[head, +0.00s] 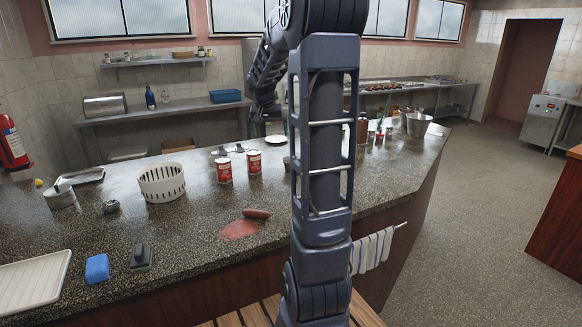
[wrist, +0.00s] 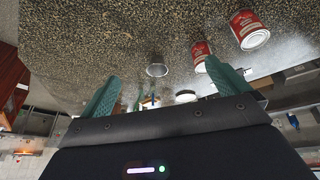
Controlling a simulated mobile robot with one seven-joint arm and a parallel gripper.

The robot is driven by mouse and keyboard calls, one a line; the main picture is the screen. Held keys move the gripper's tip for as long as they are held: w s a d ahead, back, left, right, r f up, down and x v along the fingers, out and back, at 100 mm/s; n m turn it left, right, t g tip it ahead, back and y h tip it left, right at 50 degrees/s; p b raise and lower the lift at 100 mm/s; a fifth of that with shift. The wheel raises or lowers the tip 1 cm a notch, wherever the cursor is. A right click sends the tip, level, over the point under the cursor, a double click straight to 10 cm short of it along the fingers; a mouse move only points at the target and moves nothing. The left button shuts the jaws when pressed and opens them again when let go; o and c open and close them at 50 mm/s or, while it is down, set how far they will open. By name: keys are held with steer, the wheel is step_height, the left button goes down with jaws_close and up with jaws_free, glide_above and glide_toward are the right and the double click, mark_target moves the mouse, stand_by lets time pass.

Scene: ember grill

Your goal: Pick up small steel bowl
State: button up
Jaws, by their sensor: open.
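A small grey metal bowl (wrist: 157,70) stands on the speckled counter in the wrist view, between my fingertips in the picture and some way beyond them. In the head view a sliver of what looks like this bowl (head: 287,163) shows beside my arm, which hides most of it. My gripper (wrist: 163,76) is open, with two teal fingers spread wide and nothing between them. In the head view my gripper (head: 263,110) hangs dark above the far side of the counter; its fingers are hard to make out.
Two red-and-white cans (head: 224,170) (head: 254,163) stand left of the bowl. A white perforated basket (head: 162,183) is farther left. A sausage-like item (head: 257,214) lies by a red patch. The front-middle counter is mostly clear.

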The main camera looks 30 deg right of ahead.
steer(key=w+d+f+m, duration=0.1)
steer(key=w+d+f, duration=0.4)
steer(key=w, duration=0.1)
steer(key=w+d+f+m, duration=0.1)
steer(key=w+d+f, duration=0.5)
steer(key=w+d+f+m, duration=0.2)
steer(key=w+d+f, duration=0.3)
steer(key=w+d, duration=0.1)
steer(key=shift+w+f+g+h, duration=0.3)
steer(key=shift+w+g, duration=0.1)
steer(key=shift+w, duration=0.2)
steer(key=shift+w+d+f, duration=0.25)
steer(key=shift+d+f, duration=0.05)
steer(key=shift+f, duration=0.15)
steer(key=x, duration=1)
steer(key=shift+w+d+f, duration=0.1)
steer(key=shift+w+d, duration=0.1)
steer(key=shift+c, duration=0.4)
steer(key=c, duration=0.9)
